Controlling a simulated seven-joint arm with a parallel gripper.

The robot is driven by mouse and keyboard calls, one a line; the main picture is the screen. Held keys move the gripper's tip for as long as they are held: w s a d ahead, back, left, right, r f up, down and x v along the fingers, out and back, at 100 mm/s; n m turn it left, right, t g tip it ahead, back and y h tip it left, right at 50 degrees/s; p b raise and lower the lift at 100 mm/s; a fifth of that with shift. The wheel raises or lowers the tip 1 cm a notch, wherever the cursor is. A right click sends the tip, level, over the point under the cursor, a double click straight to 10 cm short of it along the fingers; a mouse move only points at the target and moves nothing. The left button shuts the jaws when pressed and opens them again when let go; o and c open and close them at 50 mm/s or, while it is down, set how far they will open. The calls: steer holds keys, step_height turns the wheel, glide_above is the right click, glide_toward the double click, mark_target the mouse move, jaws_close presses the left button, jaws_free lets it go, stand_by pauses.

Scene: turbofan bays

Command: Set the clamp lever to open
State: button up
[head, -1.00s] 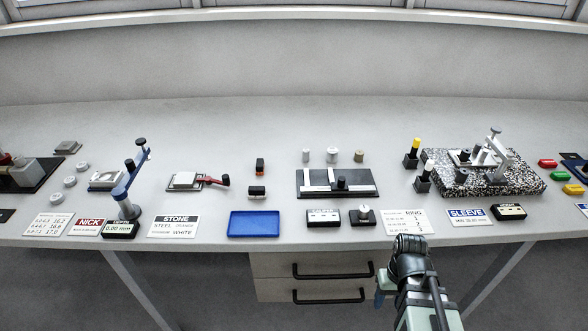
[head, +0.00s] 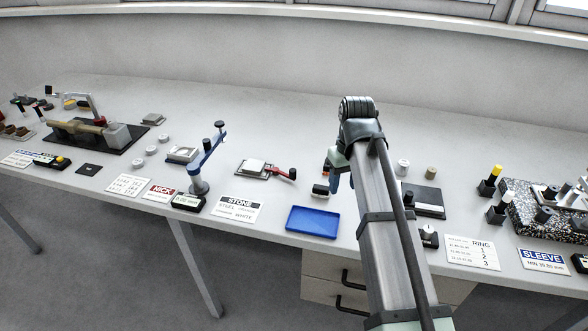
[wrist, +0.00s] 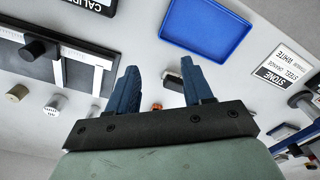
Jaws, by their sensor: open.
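The clamp (head: 257,168) is a small dark plate holding a pale block, left of centre on the bench in the head view. Its red lever (head: 282,173) points right and ends in a black knob. My gripper (head: 331,172) is over the bench, to the right of the lever and apart from it; my arm partly hides it. In the wrist view my gripper (wrist: 160,84) has its two blue fingers spread, with nothing held. A small dark and white block (wrist: 172,80) and an orange-topped piece (wrist: 157,105) show beyond the fingers.
A blue tray (head: 312,221) lies in front of the clamp, with the STONE card (head: 236,208) to its left. A blue-armed stand (head: 208,160) rises left of the clamp. Bench behind the clamp is clear.

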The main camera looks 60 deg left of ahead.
mark_target(293, 170)
steer(key=s+a+r+n, duration=0.1)
steer(key=s+a+r, duration=0.15)
steer(key=a, duration=0.65)
steer(key=s+a+r+n, duration=0.15)
steer(key=a+r, duration=0.25)
steer(key=a, duration=0.6)
step_height(293, 170, down, 14)
steer(key=shift+s+f, duration=0.1)
jaws_close()
